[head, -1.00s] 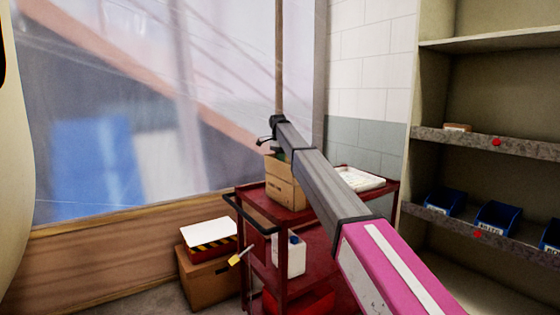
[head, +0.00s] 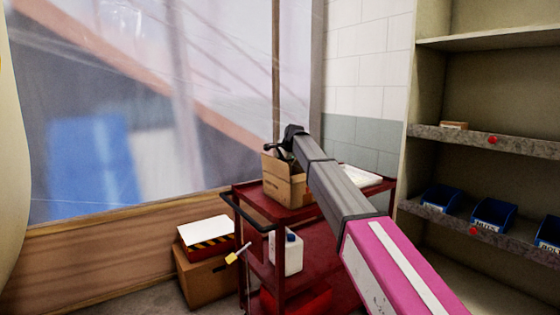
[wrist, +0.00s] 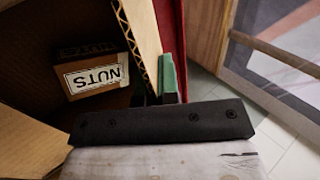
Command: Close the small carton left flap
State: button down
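The small open carton (head: 280,190) stands on the red cart. In the wrist view I look into it and see a small box labelled NUTS (wrist: 95,78) inside. A raised flap (wrist: 138,30) with a corrugated edge stands beside my green-tipped finger. I cannot tell which named flap this is. My gripper (head: 283,150) is at the carton's top, and it also shows in the wrist view (wrist: 158,92). Its fingers look close together, beside the flap. The second finger is mostly hidden, so I cannot tell whether the flap is between them.
The red cart (head: 237,200) also holds a white tray (head: 358,176) to the right and a white bottle (head: 292,255) below. A brown box (head: 205,283) stands on the floor at left. Shelves (head: 455,133) with blue bins stand at right, and plastic sheeting (head: 150,100) hangs behind.

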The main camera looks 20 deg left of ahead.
jog(key=shift+s+d+f+t+y, duration=0.2)
jog(key=shift+d+f+t+y, duration=0.1)
jog(key=shift+t+y, duration=0.35)
jog(key=c, duration=1.3)
grip_release()
jog(key=shift+c, duration=0.2)
jog(key=v, duration=1)
jog(key=shift+s+d+r, duration=0.15)
jog(key=shift+d+r, duration=0.05)
jog(key=shift+r, duration=0.05)
